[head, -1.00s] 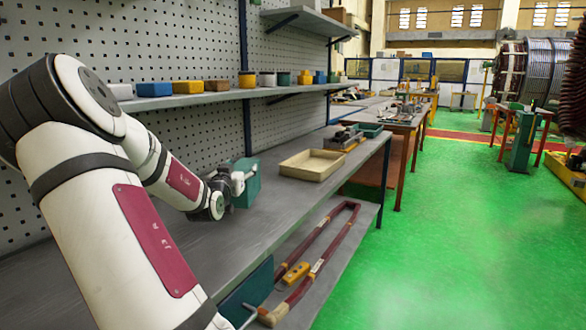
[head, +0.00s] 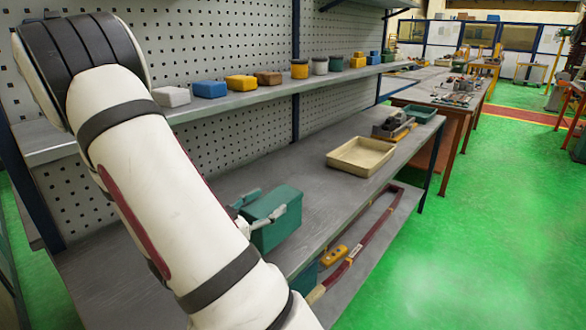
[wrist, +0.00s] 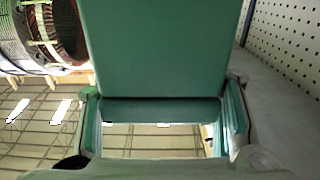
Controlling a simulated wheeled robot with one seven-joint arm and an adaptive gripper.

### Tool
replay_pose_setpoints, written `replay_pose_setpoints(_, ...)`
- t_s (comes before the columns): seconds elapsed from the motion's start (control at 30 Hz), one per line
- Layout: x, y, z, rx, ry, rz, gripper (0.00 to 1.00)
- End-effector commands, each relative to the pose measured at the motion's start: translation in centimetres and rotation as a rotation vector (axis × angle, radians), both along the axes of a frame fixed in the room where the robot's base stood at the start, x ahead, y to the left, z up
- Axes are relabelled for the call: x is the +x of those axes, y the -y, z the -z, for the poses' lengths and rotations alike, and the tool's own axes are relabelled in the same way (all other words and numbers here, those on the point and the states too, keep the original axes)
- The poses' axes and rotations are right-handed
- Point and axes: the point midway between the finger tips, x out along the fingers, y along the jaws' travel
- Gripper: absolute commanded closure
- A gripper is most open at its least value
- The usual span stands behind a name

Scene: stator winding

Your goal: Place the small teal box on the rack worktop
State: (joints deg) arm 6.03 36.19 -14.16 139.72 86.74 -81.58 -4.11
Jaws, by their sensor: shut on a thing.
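The small teal box (head: 276,222) is in my gripper (head: 262,213), at the near part of the rack worktop (head: 310,158) in the head view. The gripper's fingers close on its two sides. In the wrist view the box (wrist: 160,48) fills the upper middle, with a finger of my gripper (wrist: 162,125) at each side. The box looks upright in the head view. I cannot tell whether its underside touches the worktop or hangs above it. My arm hides the worktop's near left part.
The upper shelf (head: 225,101) carries several small boxes and jars. A dark red frame (head: 362,240) and a yellow tool (head: 334,255) lie on the lower shelf. Worktop between box and tray is bare.

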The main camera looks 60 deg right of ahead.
Motion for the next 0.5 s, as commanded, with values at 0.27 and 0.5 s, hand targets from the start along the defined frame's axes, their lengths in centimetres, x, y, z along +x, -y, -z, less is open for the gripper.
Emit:
replay_pose_setpoints(0.27,3.9,2.3,0.5,-0.002,0.006,0.0,1.0)
replay_pose_setpoints(0.5,9.0,5.3,1.0,-0.001,0.006,0.001,1.0)
